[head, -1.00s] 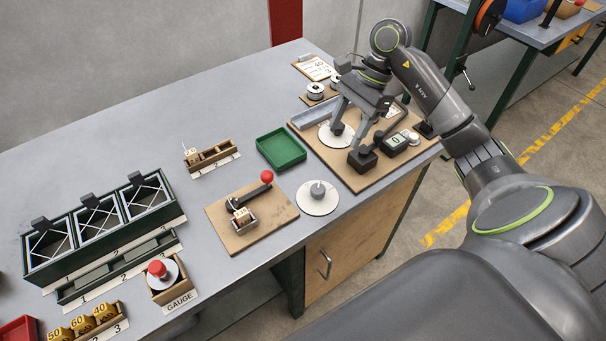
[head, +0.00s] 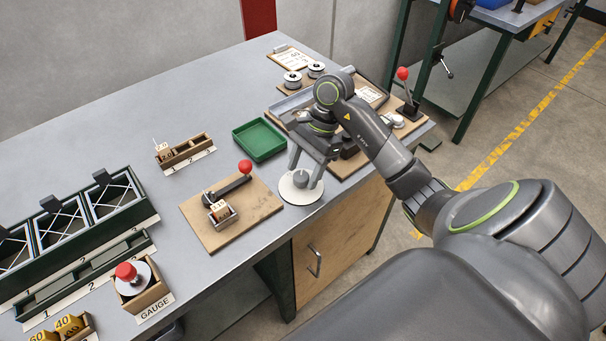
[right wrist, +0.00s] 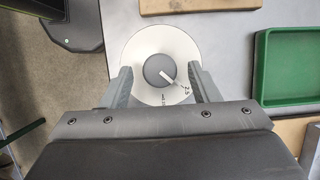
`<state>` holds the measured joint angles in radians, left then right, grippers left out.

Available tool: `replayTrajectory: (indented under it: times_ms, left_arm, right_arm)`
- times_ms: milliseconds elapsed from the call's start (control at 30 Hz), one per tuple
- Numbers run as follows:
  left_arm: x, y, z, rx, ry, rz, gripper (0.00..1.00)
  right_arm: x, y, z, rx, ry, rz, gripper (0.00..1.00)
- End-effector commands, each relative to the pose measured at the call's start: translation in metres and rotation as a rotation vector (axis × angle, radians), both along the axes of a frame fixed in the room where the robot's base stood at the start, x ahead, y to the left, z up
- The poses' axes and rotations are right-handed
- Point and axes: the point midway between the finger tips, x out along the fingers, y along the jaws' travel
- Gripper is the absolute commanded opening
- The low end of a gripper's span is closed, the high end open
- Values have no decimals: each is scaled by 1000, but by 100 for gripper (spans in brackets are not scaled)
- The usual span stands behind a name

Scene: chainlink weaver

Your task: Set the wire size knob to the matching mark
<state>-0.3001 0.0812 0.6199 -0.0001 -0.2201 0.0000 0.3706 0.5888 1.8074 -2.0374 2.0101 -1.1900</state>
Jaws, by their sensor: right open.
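The wire size knob (head: 301,180) is a grey round knob on a white disc (head: 288,193) near the table's front edge. In the right wrist view the knob (right wrist: 157,68) has a pale pointer (right wrist: 167,76) aimed at the lower right, toward a printed mark that looks like 2.5 (right wrist: 186,90). Another small mark is partly legible below the knob. My right gripper (head: 305,172) is open over the disc. Its fingers (right wrist: 160,78) lie on either side of the knob, apart from it. My left gripper is not in view.
A green tray (head: 236,146) and a wooden board with a red-balled lever (head: 245,166) lie left of the disc. A brown board (head: 347,168) with fittings is behind my gripper. A clipboard card (head: 290,59) lies at the back. A gauge box (head: 148,301) stands front left.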

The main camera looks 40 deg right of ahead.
Motion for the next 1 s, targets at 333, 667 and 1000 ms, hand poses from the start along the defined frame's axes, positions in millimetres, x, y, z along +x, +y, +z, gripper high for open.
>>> replayTrajectory:
  times_ms: [333,667,1000]
  left_arm:
    - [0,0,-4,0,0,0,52]
    - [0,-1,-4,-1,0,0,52]
    - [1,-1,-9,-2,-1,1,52]
  right_arm:
    - [0,4,-9,0,0,0,55]
    - [0,4,-9,0,0,0,22]
    - [0,4,-10,-1,-1,-25,11]
